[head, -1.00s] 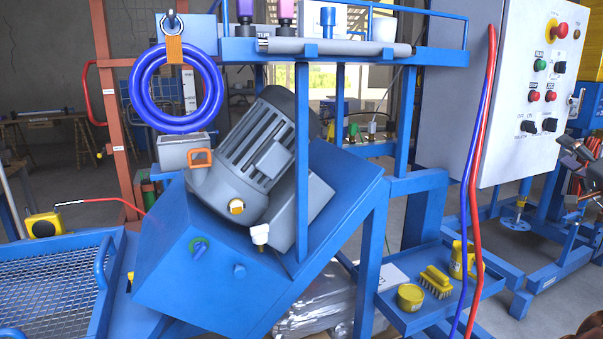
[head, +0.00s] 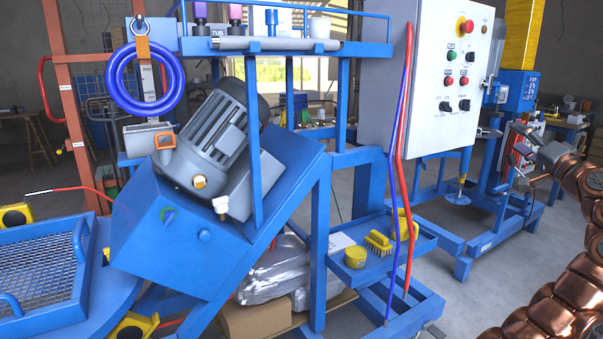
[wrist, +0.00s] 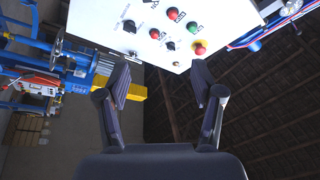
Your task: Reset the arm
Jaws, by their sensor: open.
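My gripper (head: 521,153) is at the right of the head view, at the end of my copper-coloured arm. Its two fingers are apart and empty, and they also show spread in the wrist view (wrist: 161,82). In the head view the gripper is right of the white control box (head: 440,85), with a visible gap in the picture. The box's panel shows upside down in the wrist view (wrist: 185,25), beyond the fingertips, with a red emergency button (wrist: 199,48) and several other buttons and knobs. The gripper touches nothing that I can see.
A blue frame carries a tilted grey motor (head: 217,125) and a hanging blue hose coil (head: 146,80). A low blue tray (head: 405,255) holds a brush (head: 378,243) and yellow containers. Red and blue cables hang by the box. Bare floor (head: 470,290) lies between tray and arm.

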